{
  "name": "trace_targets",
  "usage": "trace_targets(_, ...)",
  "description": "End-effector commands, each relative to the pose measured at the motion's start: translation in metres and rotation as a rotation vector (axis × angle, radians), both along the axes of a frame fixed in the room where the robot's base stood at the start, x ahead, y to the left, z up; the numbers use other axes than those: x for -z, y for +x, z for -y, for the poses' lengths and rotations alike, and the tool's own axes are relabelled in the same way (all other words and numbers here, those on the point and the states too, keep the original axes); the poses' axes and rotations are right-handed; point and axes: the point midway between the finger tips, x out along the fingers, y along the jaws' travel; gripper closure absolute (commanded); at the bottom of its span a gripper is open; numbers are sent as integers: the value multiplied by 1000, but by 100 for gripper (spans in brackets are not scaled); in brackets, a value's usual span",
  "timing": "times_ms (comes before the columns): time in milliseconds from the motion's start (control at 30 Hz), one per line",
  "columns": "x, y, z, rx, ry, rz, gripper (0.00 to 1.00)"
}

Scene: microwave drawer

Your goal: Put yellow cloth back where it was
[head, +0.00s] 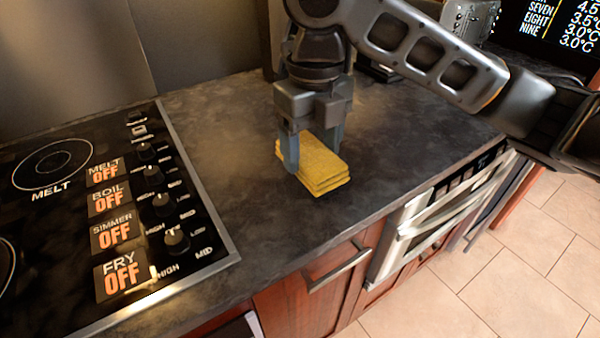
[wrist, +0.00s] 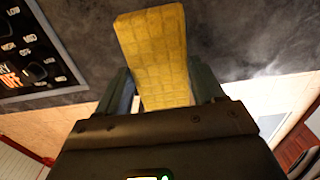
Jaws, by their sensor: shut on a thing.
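The yellow cloth (head: 322,165) is a folded, layered rectangle at the dark countertop, right of the stove. My gripper (head: 312,160) points down over it, with its fingers on either side, shut on the cloth. In the wrist view the cloth (wrist: 157,55) sticks out between the two fingers (wrist: 165,88). I cannot tell whether the cloth rests on the counter or is held just above it.
The black stove (head: 110,215) with several knobs and "OFF" labels lies to the left. The dark countertop (head: 240,190) around the cloth is clear. A drawer with a handle (head: 337,268) and a steel appliance front (head: 430,225) are below the front edge.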

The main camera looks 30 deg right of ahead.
Motion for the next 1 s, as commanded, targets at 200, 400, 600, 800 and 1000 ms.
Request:
trace_targets(200, 12, 2, -20, 1, -1, 0, 60)
trace_targets(400, 28, 1, -21, 3, 1, -2, 60)
trace_targets(600, 52, 1, -20, 2, -1, -1, 60)
trace_targets(800, 53, 2, -20, 1, -1, 0, 60)
trace_targets(1000, 56, 2, -20, 1, -1, 1, 29)
